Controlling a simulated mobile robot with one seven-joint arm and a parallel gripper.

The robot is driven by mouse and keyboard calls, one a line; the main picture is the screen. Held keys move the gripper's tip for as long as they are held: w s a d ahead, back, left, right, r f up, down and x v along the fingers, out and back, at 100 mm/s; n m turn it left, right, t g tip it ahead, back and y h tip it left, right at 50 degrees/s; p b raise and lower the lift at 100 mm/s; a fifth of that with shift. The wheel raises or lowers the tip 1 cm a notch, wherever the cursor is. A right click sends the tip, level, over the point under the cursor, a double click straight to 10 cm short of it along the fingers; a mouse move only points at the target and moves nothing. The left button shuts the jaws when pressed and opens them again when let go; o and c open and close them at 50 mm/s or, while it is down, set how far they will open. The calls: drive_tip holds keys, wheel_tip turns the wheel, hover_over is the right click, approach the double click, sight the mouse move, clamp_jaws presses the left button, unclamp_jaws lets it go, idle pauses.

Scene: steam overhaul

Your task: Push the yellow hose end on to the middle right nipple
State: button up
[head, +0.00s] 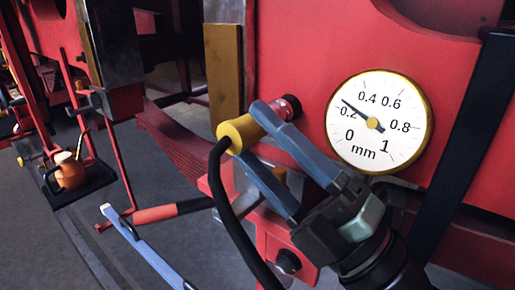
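The yellow hose end (238,133) is a short, thick yellow sleeve at the centre, with a black hose (228,210) curving down from its left end. My gripper (250,132) has two blue fingers, one on the upper side of the sleeve and one on the lower side, and looks shut on it. The sleeve points up and right toward a dark red, ribbed round part (290,105) by the red panel, perhaps the nipple. The upper finger covers the place where they come together, so I cannot tell how far the sleeve is on.
A round dial (379,122) marked in mm, its needle between 0.2 and 0.4, is right of the gripper. A black knob (287,261) sits below on a red block. An orange jug (70,172) stands on a dark tray at left.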

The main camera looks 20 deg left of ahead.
sight(236, 153)
drive_tip(key=shift+o, duration=0.6)
drive_tip(key=shift+s, duration=0.15)
drive_tip(key=shift+s+a+r+p, duration=0.25)
drive_tip(key=shift+s+p, duration=0.25)
drive_tip(key=shift+p, duration=0.6)
drive_tip(key=s+p, duration=0.1)
drive_tip(key=p, duration=0.1)
drive_tip(key=s+p, duration=0.1)
drive_tip(key=p, duration=0.2)
drive_tip(key=shift+a+r, duration=0.15)
drive_tip(key=shift+a, duration=0.2)
drive_tip(key=shift+p, duration=0.65)
